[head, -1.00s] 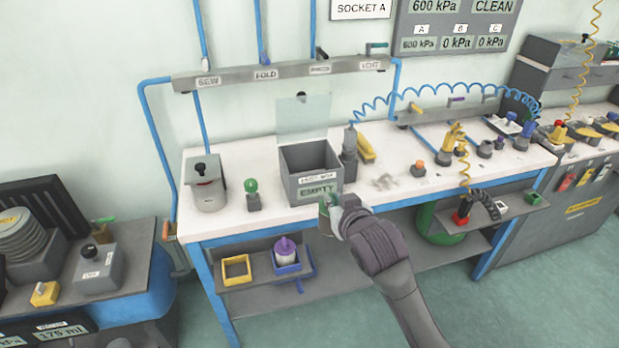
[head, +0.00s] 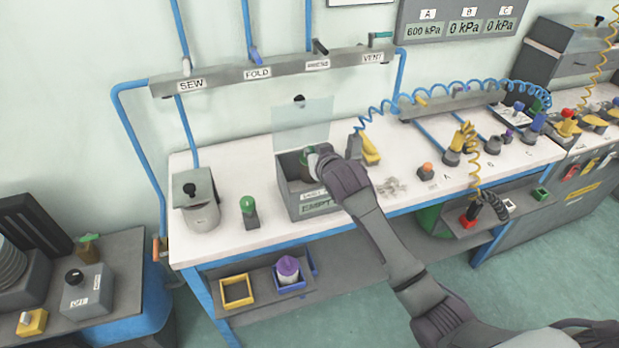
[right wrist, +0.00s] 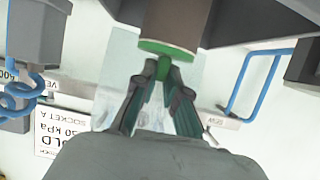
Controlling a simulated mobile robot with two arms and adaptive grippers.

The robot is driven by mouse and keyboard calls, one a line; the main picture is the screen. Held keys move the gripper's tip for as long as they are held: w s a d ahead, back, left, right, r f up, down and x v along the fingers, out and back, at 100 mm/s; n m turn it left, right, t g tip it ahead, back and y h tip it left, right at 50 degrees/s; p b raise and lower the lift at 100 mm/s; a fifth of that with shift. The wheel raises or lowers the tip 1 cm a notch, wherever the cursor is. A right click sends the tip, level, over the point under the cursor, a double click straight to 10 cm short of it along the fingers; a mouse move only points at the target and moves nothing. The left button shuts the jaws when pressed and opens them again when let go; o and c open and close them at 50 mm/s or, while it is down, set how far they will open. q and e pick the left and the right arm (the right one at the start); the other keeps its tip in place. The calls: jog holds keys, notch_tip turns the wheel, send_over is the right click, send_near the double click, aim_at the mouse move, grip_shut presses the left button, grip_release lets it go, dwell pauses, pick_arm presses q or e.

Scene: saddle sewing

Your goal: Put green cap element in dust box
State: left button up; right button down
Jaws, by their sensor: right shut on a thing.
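The grey dust box (head: 291,188) stands on the white bench, its lid (head: 302,122) a clear panel raised behind it. Its front display reads EMPTY, and its upper label is partly covered by my arm. My right gripper (head: 314,158) is at the box's open top. It is shut on the green cap element (right wrist: 168,47), a brownish cylinder with a green rim and a small green stub between my fingers (right wrist: 163,72). In the head view the element is mostly hidden by the gripper, so its exact depth in the box is unclear. My left gripper is out of view.
A green-topped fitting (head: 249,211) and a grey canister (head: 196,200) stand left of the box. A yellow part (head: 370,150) and small grey pieces (head: 391,187) lie to its right. A labelled valve rail (head: 270,72) runs along the wall above.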

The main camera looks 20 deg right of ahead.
aim_at(313, 183)
jog(key=f, duration=0.3)
jog(key=shift+s+f, duration=0.1)
jog(key=shift+s, duration=0.1)
jog(key=shift+w+f+p, duration=0.2)
jog(key=shift+f+p, duration=0.15)
jog(key=shift+f, duration=0.9)
jog(key=shift+s+f, duration=0.1)
jog(key=shift+f, duration=0.7)
jog(key=c, duration=1.2)
grip_release()
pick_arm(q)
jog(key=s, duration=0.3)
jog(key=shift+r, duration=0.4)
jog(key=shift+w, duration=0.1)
